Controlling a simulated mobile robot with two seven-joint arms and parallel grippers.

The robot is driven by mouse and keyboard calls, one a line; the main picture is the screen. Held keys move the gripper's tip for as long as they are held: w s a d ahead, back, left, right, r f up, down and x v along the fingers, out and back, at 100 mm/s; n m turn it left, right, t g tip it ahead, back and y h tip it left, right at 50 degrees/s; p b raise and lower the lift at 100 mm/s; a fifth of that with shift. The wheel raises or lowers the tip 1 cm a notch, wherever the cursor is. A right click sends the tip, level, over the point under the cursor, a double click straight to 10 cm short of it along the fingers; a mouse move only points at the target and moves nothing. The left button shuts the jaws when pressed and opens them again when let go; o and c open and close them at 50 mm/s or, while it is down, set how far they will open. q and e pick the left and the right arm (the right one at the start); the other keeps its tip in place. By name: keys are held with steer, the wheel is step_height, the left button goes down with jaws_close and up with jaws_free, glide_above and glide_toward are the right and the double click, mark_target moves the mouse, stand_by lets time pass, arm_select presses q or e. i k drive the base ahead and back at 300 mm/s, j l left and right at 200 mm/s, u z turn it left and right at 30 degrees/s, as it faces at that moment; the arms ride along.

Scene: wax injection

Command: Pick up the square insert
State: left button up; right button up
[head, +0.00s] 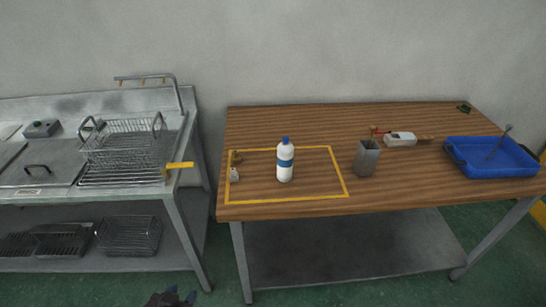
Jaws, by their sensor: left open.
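Two small pieces lie at the left side of the yellow taped rectangle on the wooden table. One is a pale grey, blocky piece (235,175), which looks most like the square insert. The other is a brownish piece (236,157) just behind it. Both are too small to make out in detail. My left gripper (181,294) shows only at the bottom edge, with dark, bluish fingertips. It is open, in front of and below the table, well apart from both pieces. My right gripper is out of the picture.
A white bottle with blue cap (285,162) stands inside the yellow tape (283,200). A metal bench with a wire basket (122,143) stands left, across a narrow gap.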

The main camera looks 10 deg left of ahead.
mark_target(237, 159)
steer(key=j+z, duration=0.1)
steer(key=z, duration=0.25)
steer(key=j+z, duration=0.1)
steer(key=z, duration=0.3)
steer(key=j+z, duration=0.1)
steer(key=z, duration=0.25)
steer(key=k+j, duration=0.1)
steer(key=j, duration=0.75)
steer(key=k, duration=0.05)
